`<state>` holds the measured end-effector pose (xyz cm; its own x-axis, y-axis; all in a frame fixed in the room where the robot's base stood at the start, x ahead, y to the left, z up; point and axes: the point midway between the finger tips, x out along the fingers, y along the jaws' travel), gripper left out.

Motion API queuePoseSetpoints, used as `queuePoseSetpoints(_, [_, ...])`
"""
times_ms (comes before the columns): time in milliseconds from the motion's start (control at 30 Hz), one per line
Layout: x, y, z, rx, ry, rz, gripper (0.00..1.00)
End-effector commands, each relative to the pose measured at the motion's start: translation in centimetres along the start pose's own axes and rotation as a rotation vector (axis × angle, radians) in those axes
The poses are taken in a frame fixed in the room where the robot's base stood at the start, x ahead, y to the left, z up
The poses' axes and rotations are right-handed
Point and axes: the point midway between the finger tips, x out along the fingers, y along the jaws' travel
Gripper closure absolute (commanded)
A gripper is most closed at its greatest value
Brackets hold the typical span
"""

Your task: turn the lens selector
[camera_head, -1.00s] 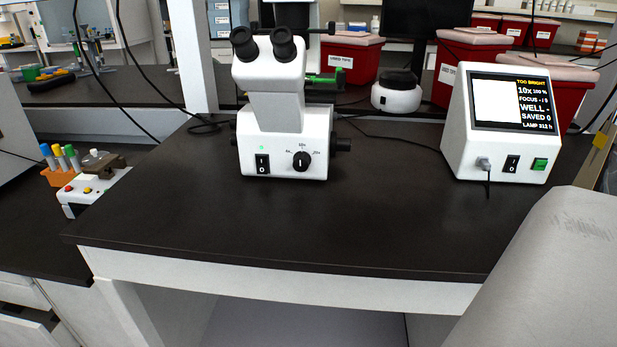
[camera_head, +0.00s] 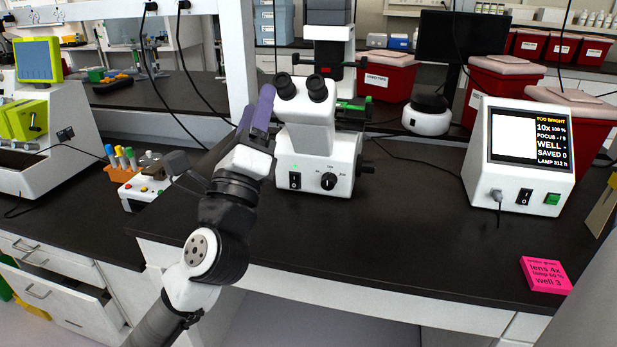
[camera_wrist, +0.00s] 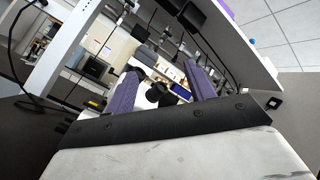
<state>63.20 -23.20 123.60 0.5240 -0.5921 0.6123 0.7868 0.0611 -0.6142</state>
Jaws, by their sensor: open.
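The lens selector (camera_head: 328,181) is a small round black knob with a light pointer line on the front of the white microscope (camera_head: 317,150). The pointer stands about upright; in the earlier head view this lines up with the 10x mark. My gripper (camera_head: 257,108) has two purple fingers, raised just left of the microscope, beside its eyepieces (camera_head: 302,88) and above and left of the knob. In the wrist view the fingers (camera_wrist: 163,75) are spread with nothing held, and part of the microscope shows between them. The knob is not discernible there.
A white display unit (camera_head: 520,155) at the right reads "TOO BRIGHT", 10x and 100 %. A pink note (camera_head: 546,275) reads "lens 4x, lamp 60 %, well 3". A black power switch (camera_head: 295,181) sits left of the knob. The dark bench (camera_head: 390,240) before the microscope is clear.

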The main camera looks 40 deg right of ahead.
Motion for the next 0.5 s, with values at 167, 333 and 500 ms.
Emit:
queuePoseSetpoints(167, [-1.3,5.8,-11.0,0.275,0.250,0.177,0.46])
queuePoseSetpoints(333, [-5.7,10.9,-17.6,0.507,0.448,0.281,0.46])
queuePoseSetpoints(500, [-8.9,13.7,-20.3,0.635,0.559,0.325,0.46])
